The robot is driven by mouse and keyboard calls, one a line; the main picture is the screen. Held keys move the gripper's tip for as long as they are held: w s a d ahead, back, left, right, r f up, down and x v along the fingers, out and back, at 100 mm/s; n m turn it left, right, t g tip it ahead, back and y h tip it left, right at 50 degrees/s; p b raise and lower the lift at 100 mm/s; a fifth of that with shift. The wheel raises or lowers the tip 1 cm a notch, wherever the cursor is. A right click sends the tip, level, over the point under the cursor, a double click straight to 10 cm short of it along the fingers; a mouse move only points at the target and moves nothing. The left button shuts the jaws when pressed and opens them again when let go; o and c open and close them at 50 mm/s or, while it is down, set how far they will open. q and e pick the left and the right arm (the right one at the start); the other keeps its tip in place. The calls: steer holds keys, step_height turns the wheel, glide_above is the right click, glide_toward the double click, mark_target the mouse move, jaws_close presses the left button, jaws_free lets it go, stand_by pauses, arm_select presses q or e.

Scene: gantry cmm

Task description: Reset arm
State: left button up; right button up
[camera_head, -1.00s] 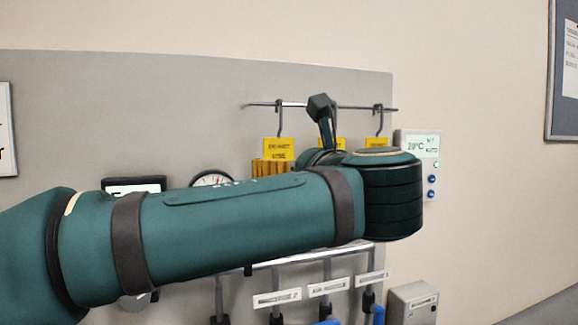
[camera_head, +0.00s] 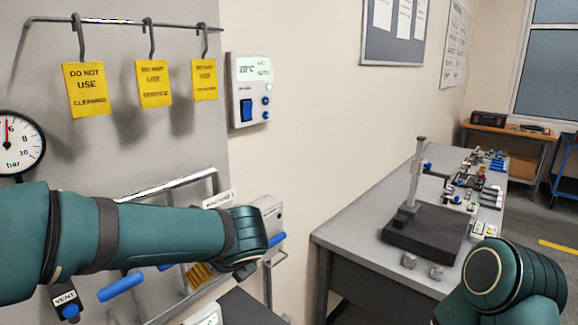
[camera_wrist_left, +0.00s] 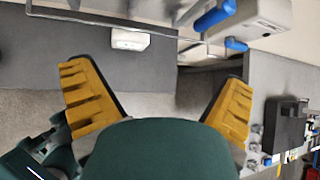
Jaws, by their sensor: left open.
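My left arm, teal with dark bands, reaches in from the left in the head view, in front of the grey panel. One yellow ribbed finger of my left gripper (camera_head: 198,275) shows below the forearm; the rest is hidden. In the left wrist view both yellow fingers of the left gripper (camera_wrist_left: 157,80) are spread wide with nothing between them. Floor and grey surfaces lie beyond them. A rounded teal part of my right arm shows at the lower right of the head view. My right gripper is out of the picture.
Blue-handled valves (camera_head: 121,287) and a rail (camera_head: 165,188) are close to my left arm. Yellow tags (camera_head: 86,90) hang above, beside a thermostat box (camera_head: 248,90). A bench (camera_head: 345,232) at right carries a gauge stand (camera_head: 428,232) and small parts.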

arm_select(q)
steer(key=s+d+f+n+g+h, duration=0.2)
steer(key=s+f+n, duration=0.15)
steer(key=f, duration=0.55)
steer(key=s+d+f+n+g+h, duration=0.25)
steer(key=f+n, duration=0.25)
steer(key=f, duration=0.4)
steer(key=s+d+f+n+g+h, duration=0.1)
steer(key=s+f+n+g+h, duration=0.2)
steer(key=f, duration=0.6)
steer(key=s+a+f+n+t, duration=0.1)
steer(key=s+a+f+n, duration=0.1)
steer(key=s+f+n, duration=0.7)
step_height(320, 180, down, 3)
steer(key=n+h, duration=0.1)
steer(key=n, duration=0.6)
steer(key=shift+t, duration=0.35)
